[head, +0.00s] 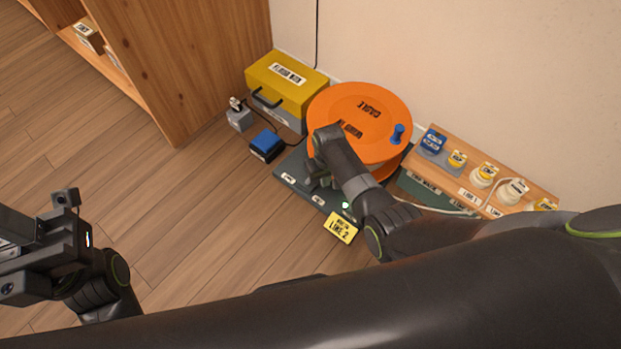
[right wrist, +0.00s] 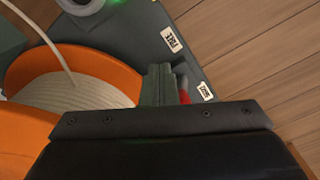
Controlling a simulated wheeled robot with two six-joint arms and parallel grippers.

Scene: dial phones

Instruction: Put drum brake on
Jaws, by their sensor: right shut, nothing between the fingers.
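The orange cable drum (head: 360,105) stands on a dark base plate (head: 292,178) by the wall. It also fills the left of the right wrist view (right wrist: 125,72), with pale cable wound inside. The plate carries a label reading FREE (right wrist: 171,39) and a second, small label (right wrist: 205,92). A red part (right wrist: 184,88), possibly the brake lever, shows beside my right fingers and is mostly hidden by them. My right gripper (right wrist: 162,78) is shut, low over the plate between drum and labels; whether it touches the red part is unclear. My left gripper (head: 30,245) is at the far left, its fingers unclear.
A yellow box (head: 285,80) and a blue block (head: 266,143) are left of the drum. A wooden rack (head: 455,183) with several plugs is to its right. A yellow LINE 2 tag (head: 341,227) lies at the plate's front. The floor in front is clear.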

